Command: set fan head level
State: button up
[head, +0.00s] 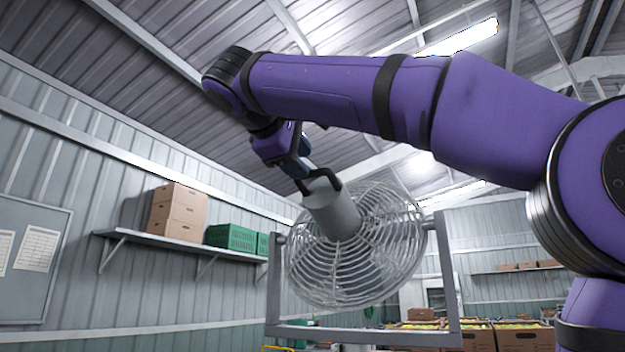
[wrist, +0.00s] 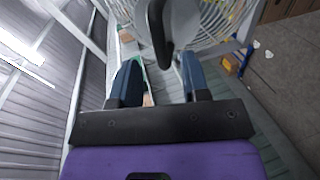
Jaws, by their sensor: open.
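The fan head (head: 350,262) is a round wire cage with a grey cylindrical motor housing (head: 334,212) on its near side. It hangs between the uprights of a grey U-shaped frame (head: 365,335). The head is tilted, with the housing's free end raised toward the upper left. A dark curved handle stands at that end; in the wrist view a dark loop (wrist: 160,35) lies just past and between my fingertips. My gripper (head: 305,174) is at the raised end of the housing, its blue fingers (wrist: 158,72) apart. I cannot tell whether they touch the handle.
A wall shelf (head: 180,245) at left holds cardboard boxes (head: 178,212) and green crates (head: 232,237). Tables with cartons of produce (head: 525,337) stand behind the fan at right. A notice board (head: 35,262) hangs on the left wall. The air left of the fan is clear.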

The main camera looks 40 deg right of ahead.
aim_at(315, 180)
jog(key=x, duration=0.7)
grip_shut()
